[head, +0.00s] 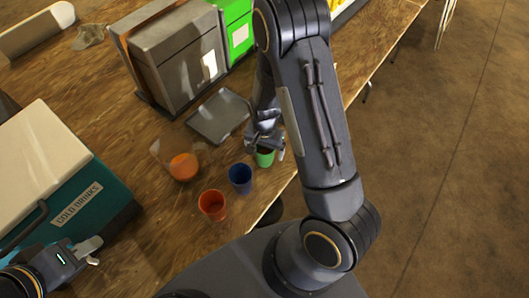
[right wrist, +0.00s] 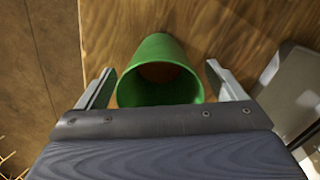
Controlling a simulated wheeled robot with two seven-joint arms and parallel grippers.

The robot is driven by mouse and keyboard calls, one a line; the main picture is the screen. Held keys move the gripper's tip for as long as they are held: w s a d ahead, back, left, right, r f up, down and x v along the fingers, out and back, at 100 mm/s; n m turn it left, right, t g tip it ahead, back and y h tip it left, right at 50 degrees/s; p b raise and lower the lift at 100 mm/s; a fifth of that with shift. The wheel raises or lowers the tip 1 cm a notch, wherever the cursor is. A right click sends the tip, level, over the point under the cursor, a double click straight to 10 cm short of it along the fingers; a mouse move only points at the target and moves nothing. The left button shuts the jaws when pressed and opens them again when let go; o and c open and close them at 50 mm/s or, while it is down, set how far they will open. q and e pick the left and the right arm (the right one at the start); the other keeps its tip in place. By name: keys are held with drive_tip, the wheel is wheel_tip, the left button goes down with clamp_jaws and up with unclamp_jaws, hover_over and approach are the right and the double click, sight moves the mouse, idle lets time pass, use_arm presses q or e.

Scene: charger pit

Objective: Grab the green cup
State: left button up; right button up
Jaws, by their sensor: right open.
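The green cup (head: 264,158) stands on the wooden table near its right edge in the head view, partly hidden by my right gripper (head: 266,143). In the right wrist view the green cup (right wrist: 160,75) lies between the two open fingers of my right gripper (right wrist: 158,88), with a small gap visible on each side. The cup's open mouth faces the camera. My left gripper (head: 91,248) is at the lower left of the head view, beside the teal cooler, away from the cup; its finger opening is hard to make out.
A blue cup (head: 240,178) and a red cup (head: 212,204) stand close to the green cup. An orange-filled clear container (head: 183,166) is farther left. A grey tray (head: 218,115), a metal dispenser (head: 178,60) and a cold drinks cooler (head: 105,195) are also on the table (head: 150,232).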

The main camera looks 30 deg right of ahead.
drive_tip(key=c, duration=1.1)
drive_tip(key=shift+r, duration=0.15)
drive_tip(key=shift+r, duration=0.95)
drive_tip(key=shift+s+d+r+p, duration=0.35)
drive_tip(key=shift+s+d+r, duration=0.4)
drive_tip(key=shift+s+r, duration=1.25)
drive_tip(key=shift+s+d+r+p, duration=0.35)
drive_tip(key=shift+s+d+r, duration=0.35)
drive_tip(key=shift+s+r, duration=1.35)
drive_tip(key=shift+s+d+r+p, duration=0.35)
drive_tip(key=shift+s+d+r, duration=0.4)
drive_tip(key=shift+s+r, duration=1.25)
drive_tip(key=shift+s+f, duration=0.6)
